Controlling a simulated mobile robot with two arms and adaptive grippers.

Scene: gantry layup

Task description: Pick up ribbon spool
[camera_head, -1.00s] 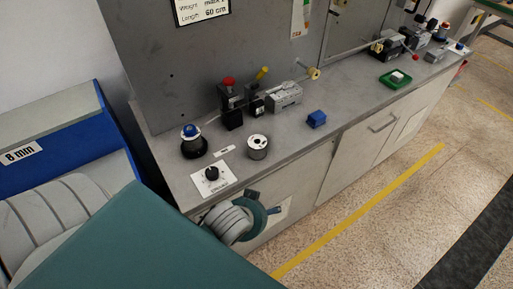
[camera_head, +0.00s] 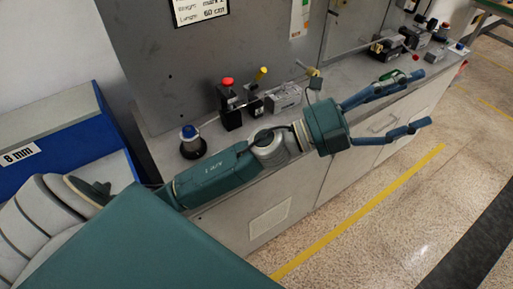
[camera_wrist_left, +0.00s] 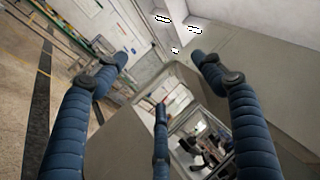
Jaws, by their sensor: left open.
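My left gripper (camera_head: 421,100) reaches rightward over the counter's front edge, with its fingers spread apart and nothing between them. The left wrist view also shows its open blue fingers (camera_wrist_left: 158,78). No spool is clearly visible now. A small pale spool with a dark centre stood on the near part of the counter in the earlier head view; my left arm now covers that spot. My right gripper is in neither view.
The grey counter (camera_head: 158,150) runs along a grey back panel. On it stand a black round base with a blue knob (camera_head: 191,142), a red-topped device (camera_head: 229,105) and a grey block (camera_head: 284,97). A green tray (camera_head: 386,77) is partly covered by a finger. Floor is clear in front.

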